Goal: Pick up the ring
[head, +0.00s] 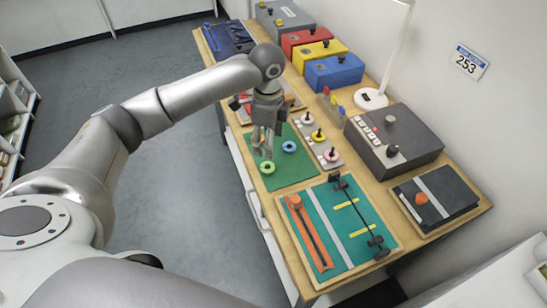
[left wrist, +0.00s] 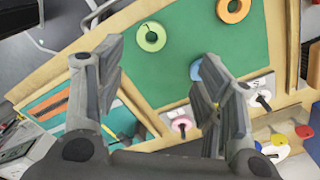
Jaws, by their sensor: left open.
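A green mat (head: 288,176) lies on the bench with loose rings on it. A pale green ring (head: 267,168) is near the mat's left edge and a blue ring (head: 289,146) lies beyond it. My left gripper (head: 263,150) is open and empty above the mat. In the left wrist view the pale green ring (left wrist: 152,37) lies beyond the gap between the fingers (left wrist: 163,58). The blue ring (left wrist: 195,70) is partly hidden by the right-hand finger. An orange ring (left wrist: 233,9) is at the top; I cannot make it out in the head view. My right gripper is not in view.
A peg board (head: 319,144) with rings on pegs stands right of the mat. A teal board (head: 335,225) with orange strips and a dark bar lies nearer. Coloured boxes (head: 334,71), a lamp (head: 371,98) and a dark grey unit (head: 410,135) line the wall side.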

